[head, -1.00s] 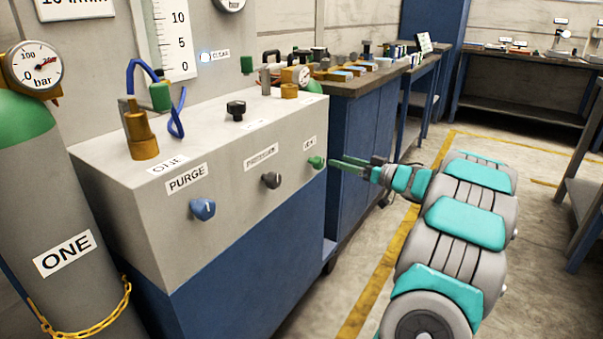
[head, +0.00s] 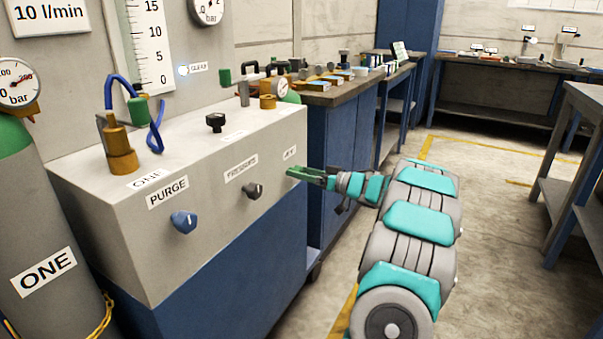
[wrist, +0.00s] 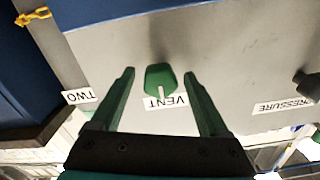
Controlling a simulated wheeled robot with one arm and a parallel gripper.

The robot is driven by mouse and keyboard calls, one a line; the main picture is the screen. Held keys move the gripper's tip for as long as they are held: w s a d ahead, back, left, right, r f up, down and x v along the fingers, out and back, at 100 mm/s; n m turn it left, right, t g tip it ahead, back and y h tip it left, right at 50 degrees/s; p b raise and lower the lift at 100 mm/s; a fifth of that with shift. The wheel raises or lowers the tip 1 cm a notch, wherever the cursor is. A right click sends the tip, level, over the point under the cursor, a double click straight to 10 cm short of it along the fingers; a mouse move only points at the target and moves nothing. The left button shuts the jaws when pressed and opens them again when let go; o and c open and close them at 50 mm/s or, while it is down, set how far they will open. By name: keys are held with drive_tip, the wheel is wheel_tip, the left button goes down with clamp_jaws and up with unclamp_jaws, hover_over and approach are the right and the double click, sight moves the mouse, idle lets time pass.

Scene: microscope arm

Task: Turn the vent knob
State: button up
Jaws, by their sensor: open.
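The green vent knob (wrist: 161,79) is on the grey front panel (wrist: 215,60), beside its VENT label (wrist: 166,102), which appears upside down in the wrist view. A white mark shows on the knob at its label side. My gripper (wrist: 160,78) is open, with one green finger on each side of the knob and a visible gap on both sides. I cannot tell whether the fingertips reach to the knob's depth. In the head view my gripper (head: 293,173) is at the panel's right end, and its fingers hide the vent knob.
The dark pressure knob (head: 253,190) and blue purge knob (head: 184,221) are to the left on the same panel. A gas cylinder (head: 45,230) marked ONE stands at the far left. A workbench (head: 340,92) stands behind my gripper. The floor to the right is open.

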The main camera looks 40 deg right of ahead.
clamp_jaws()
idle(0.6)
